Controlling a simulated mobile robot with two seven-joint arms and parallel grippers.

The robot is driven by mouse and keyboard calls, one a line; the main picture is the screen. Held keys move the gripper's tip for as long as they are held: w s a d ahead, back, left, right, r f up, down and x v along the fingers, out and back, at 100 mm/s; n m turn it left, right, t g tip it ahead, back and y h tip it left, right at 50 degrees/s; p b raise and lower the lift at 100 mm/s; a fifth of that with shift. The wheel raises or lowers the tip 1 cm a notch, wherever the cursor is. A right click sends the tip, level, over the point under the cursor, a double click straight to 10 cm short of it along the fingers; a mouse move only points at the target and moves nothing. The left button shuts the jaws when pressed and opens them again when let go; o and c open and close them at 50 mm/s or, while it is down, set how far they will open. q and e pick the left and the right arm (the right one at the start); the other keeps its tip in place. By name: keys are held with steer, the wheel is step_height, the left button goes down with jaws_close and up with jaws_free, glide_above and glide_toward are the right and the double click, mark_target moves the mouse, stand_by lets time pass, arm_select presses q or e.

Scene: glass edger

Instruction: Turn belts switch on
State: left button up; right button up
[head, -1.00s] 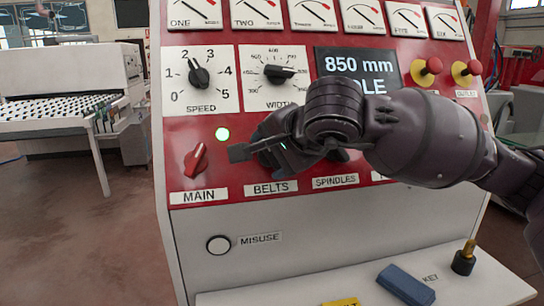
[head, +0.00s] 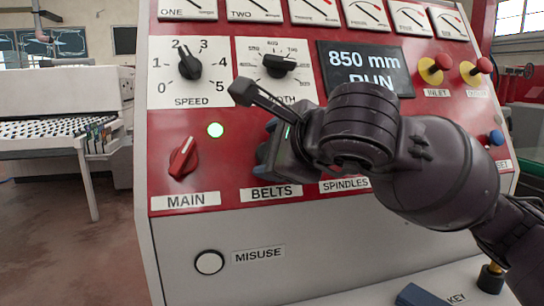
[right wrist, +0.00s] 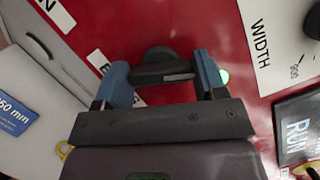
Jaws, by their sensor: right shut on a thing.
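The belts switch is at the BELTS label (head: 271,193) on the red control panel (head: 225,100). In the head view my right gripper (head: 266,152) is against the panel just above that label and hides the switch. In the right wrist view the black belts switch (right wrist: 162,58) sits between the two blue fingers of my right gripper (right wrist: 163,74), which is shut on it. The display (head: 365,70) reads 850 mm and RUN. My left gripper is not in view.
The red main switch (head: 183,158) is left of my right gripper, below a lit green lamp (head: 215,130). The speed knob (head: 188,66) and width knob (head: 279,64) are above. Inlet (head: 435,68) and outlet (head: 476,70) buttons are at the upper right.

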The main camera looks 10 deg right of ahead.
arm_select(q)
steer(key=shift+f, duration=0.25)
arm_select(e)
steer(key=shift+m+t, duration=0.3)
steer(key=shift+m, duration=0.6)
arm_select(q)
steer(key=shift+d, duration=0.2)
arm_select(e)
steer(key=o, duration=0.9)
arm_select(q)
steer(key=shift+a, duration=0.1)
